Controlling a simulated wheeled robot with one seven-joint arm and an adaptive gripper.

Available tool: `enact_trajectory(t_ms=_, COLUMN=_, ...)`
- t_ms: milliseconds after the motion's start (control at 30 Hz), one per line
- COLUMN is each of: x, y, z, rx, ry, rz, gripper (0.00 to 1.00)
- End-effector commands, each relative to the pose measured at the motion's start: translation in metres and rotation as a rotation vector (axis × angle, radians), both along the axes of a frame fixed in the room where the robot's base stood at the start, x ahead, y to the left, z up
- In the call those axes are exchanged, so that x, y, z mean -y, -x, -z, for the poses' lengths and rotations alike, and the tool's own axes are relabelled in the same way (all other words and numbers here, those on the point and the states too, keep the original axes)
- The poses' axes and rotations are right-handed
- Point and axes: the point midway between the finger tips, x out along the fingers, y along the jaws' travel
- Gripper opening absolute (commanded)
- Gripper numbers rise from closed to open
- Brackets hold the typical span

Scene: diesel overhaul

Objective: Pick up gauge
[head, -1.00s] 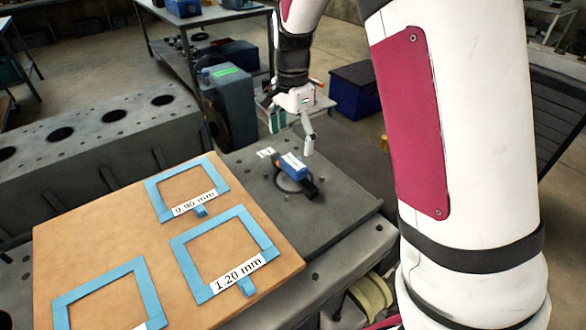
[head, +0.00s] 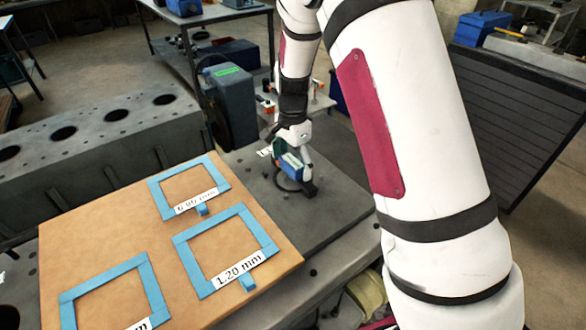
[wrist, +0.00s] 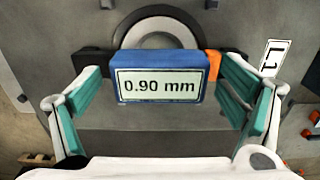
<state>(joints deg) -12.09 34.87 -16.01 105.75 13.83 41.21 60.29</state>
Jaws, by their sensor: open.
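The gauge (wrist: 162,84) is a blue block with a white label reading 0.90 mm, an orange part at its right end and a dark ring-shaped part behind it in the wrist view. In the head view the gauge (head: 291,165) sits on the grey metal plate, partly hidden by my gripper. My gripper (head: 293,158) is directly over it. In the wrist view my gripper (wrist: 160,100) is open, with one green-padded finger on each side of the blue block. Gaps show between the fingers and the block.

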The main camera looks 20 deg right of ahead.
Motion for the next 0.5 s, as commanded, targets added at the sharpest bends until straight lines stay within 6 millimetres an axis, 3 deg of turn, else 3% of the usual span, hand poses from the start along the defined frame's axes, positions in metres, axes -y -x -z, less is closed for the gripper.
enact_trajectory(t_ms=33, x=0.0, y=0.0, z=-0.0001, rx=0.0, ry=0.0, rz=0.0, gripper=0.88)
enact_trajectory(t_ms=67, x=-0.0001, y=0.0, z=-0.0001, rx=0.0, ry=0.0, rz=0.0, gripper=0.81)
enact_trajectory(t_ms=300, x=-0.0001, y=0.0001, z=-0.0001, rx=-0.001, ry=0.0, rz=0.0, gripper=0.27)
enact_trajectory(t_ms=367, x=-0.0001, y=-0.0002, z=-0.0005, rx=0.0, ry=0.0, rz=0.0, gripper=0.19)
enact_trajectory(t_ms=500, x=0.0, y=-0.0001, z=-0.0005, rx=0.0, ry=0.0, rz=0.0, gripper=0.19)
